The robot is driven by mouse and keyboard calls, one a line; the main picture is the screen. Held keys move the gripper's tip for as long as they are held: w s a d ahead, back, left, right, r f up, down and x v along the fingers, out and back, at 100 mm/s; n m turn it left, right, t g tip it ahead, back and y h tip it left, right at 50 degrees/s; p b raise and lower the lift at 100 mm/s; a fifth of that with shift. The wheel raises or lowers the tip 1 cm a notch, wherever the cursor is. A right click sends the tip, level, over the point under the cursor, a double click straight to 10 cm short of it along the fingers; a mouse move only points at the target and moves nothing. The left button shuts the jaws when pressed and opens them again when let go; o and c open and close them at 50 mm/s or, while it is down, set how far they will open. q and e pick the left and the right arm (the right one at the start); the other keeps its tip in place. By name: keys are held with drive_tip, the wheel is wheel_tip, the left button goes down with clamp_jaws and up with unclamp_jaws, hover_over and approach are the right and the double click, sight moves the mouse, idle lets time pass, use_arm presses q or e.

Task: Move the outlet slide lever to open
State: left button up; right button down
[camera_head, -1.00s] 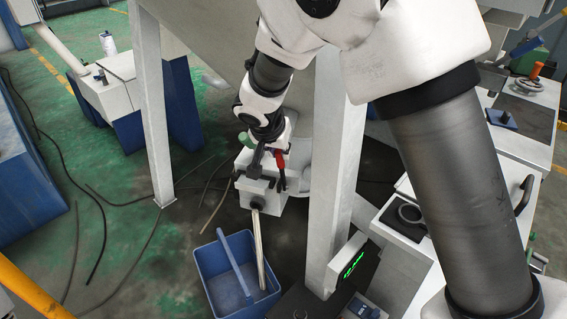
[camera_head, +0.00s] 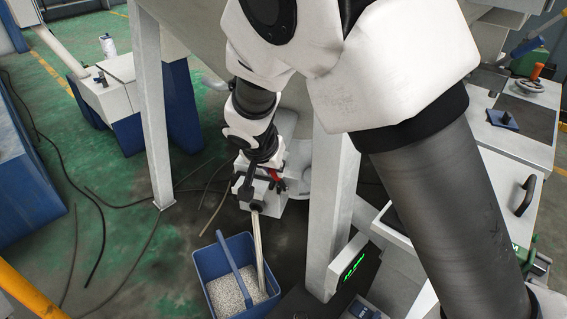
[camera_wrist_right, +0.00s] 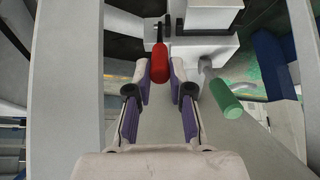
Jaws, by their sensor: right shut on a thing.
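The outlet slide lever has a red handle (camera_wrist_right: 159,63) on a dark rod, in the middle of the right wrist view. My right gripper (camera_wrist_right: 159,77) is shut on this red handle, with one finger on each side. In the head view, my right gripper (camera_head: 262,170) is low at the white outlet block (camera_head: 270,206), and a bit of the red handle (camera_head: 275,175) shows beside it. A green handle (camera_wrist_right: 226,98) stands to the right of the gripper, apart from it. My left gripper is not in view.
A blue bucket (camera_head: 207,262) under the pale outlet pipe (camera_head: 259,245) holds white pellets (camera_head: 228,294). White frame legs (camera_head: 152,110) stand on both sides of the outlet. Dark cables lie on the green floor at left. A white machine bench (camera_head: 512,148) is at right.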

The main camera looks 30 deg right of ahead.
drive_tip(key=shift+s+a+f, duration=0.15)
